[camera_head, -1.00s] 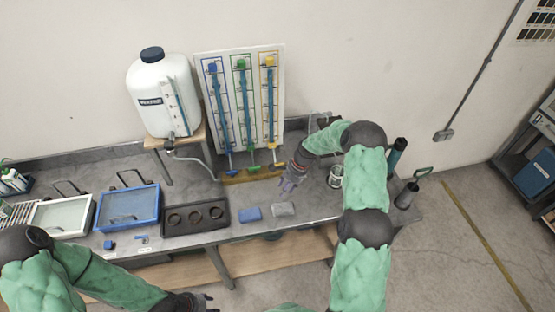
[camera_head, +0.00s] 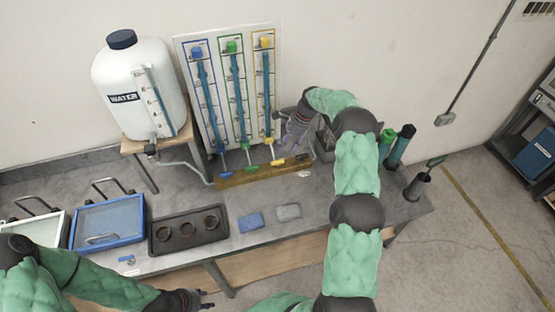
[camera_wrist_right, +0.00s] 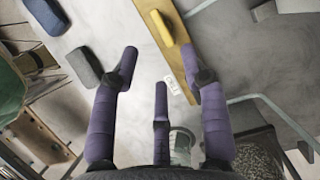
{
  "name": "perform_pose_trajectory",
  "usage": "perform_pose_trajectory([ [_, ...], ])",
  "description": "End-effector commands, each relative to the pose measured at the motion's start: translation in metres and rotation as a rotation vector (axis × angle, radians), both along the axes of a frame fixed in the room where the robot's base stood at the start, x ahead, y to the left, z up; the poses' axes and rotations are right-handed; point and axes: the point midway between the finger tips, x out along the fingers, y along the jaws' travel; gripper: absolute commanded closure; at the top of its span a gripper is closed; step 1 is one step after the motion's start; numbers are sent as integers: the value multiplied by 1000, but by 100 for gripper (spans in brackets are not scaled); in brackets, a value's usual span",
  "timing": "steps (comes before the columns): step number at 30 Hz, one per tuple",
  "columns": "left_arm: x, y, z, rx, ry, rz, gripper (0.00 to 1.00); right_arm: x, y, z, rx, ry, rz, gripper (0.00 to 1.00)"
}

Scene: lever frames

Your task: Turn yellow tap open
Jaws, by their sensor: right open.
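The yellow tap handle (camera_head: 278,161) is at the foot of the yellow-marked column (camera_head: 265,90) on the white panel, above a wooden strip. It also shows in the right wrist view (camera_wrist_right: 161,28), slanting across the wood. My right gripper (camera_head: 291,138) is open and empty, just right of the yellow column and close to the handle, with no contact visible. In the right wrist view its purple fingers (camera_wrist_right: 158,62) are spread, and the handle lies beyond them between the outer two. My left gripper (camera_head: 206,298) is low at the bottom edge, its fingertips apart and empty, far from the tap.
Green (camera_head: 251,168) and blue (camera_head: 225,172) tap handles are left of the yellow one. A water tank (camera_head: 122,75) stands at the left. A black tray (camera_head: 160,241), blue sponge (camera_head: 250,222) and grey sponge (camera_head: 288,212) lie on the bench. Bottles stand right of my right arm.

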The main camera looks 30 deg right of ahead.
Motion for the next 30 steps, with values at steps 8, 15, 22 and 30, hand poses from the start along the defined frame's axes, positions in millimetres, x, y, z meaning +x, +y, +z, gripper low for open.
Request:
perform_pose_trajectory([
  [8,0,0,4,0,0,0,60,4,20,-46,2,4,4,55],
  [15,0,0,6,0,0,0,60,7,31,-76,1,2,3,55],
  [22,0,0,6,0,0,0,60,8,35,-85,0,0,2,55],
  [30,0,0,6,0,0,0,60,8,35,-86,0,0,2,66],
])
